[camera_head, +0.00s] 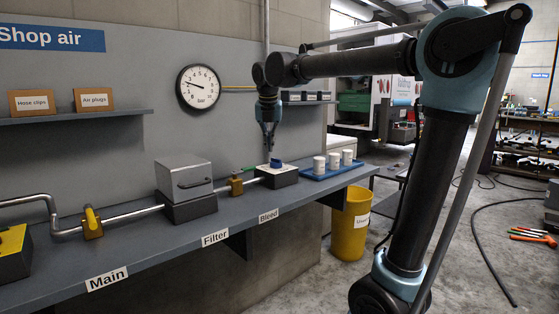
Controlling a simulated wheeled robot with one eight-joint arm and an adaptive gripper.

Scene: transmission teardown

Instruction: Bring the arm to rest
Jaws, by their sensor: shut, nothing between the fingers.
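My arm (430,160) rises on the right and reaches left across the picture toward the wall. My gripper (269,152) points down above the Bleed station at the far part of the bench. It is shut and holds nothing. Just below it, a small blue knob (276,163) sits on a white-topped dark block (277,177). From this view I cannot tell whether the fingertips touch the knob.
The grey bench (240,220) carries a metal filter box (184,175), a pipe with a yellow-handled valve (92,222), a brass valve (236,184) and a blue tray (338,169) with white canisters. A yellow bin (351,225) stands on the floor. A vertical pipe (266,30) runs behind my wrist.

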